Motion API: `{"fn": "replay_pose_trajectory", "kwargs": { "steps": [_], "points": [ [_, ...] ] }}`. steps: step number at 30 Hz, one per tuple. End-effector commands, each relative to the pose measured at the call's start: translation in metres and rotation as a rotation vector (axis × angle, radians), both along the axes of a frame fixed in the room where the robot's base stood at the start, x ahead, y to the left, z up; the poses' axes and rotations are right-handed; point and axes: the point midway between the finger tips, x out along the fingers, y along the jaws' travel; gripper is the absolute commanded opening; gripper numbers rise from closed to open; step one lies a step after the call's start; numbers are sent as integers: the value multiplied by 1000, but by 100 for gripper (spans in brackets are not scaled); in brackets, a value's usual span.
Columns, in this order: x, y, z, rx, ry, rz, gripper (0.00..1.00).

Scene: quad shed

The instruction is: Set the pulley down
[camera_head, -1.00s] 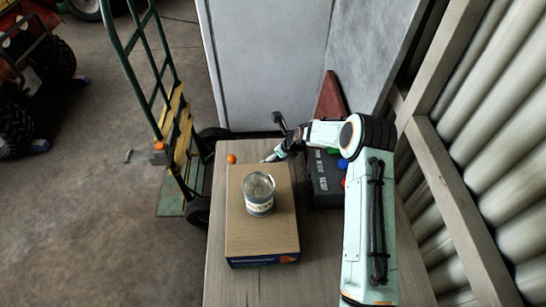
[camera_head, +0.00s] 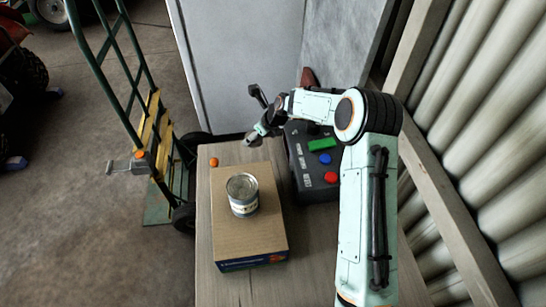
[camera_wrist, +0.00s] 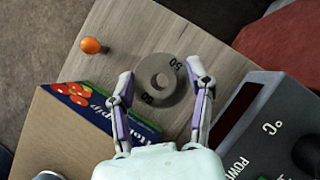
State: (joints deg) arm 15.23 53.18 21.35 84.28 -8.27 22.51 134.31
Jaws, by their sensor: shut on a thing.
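In the head view my gripper (camera_head: 252,139) is at the far edge of the table, beyond the cardboard box, and the pulley is not clearly visible there.
A cardboard box (camera_head: 242,232) with a tin can (camera_head: 242,195) on top stands nearby. A small orange ball (camera_head: 214,162) lies at the table's far left corner. A black box with coloured buttons (camera_head: 304,165) is on the right. A hand truck (camera_head: 155,130) stands left of the table.

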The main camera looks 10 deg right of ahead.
Motion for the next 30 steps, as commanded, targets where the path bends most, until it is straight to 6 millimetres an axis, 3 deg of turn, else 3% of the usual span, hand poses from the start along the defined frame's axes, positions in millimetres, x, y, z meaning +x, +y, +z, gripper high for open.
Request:
{"fn": "replay_pose_trajectory", "kwargs": {
  "steps": [8, 16, 23, 30],
  "points": [
    [0, 0, 17, 0, -3, -1, 12],
    [0, -1, 66, 0, -4, 5, 12],
    [-27, -24, 47, 3, 2, 284, 12],
    [-75, -62, 32, 6, 0, 805, 12]
  ]
}}
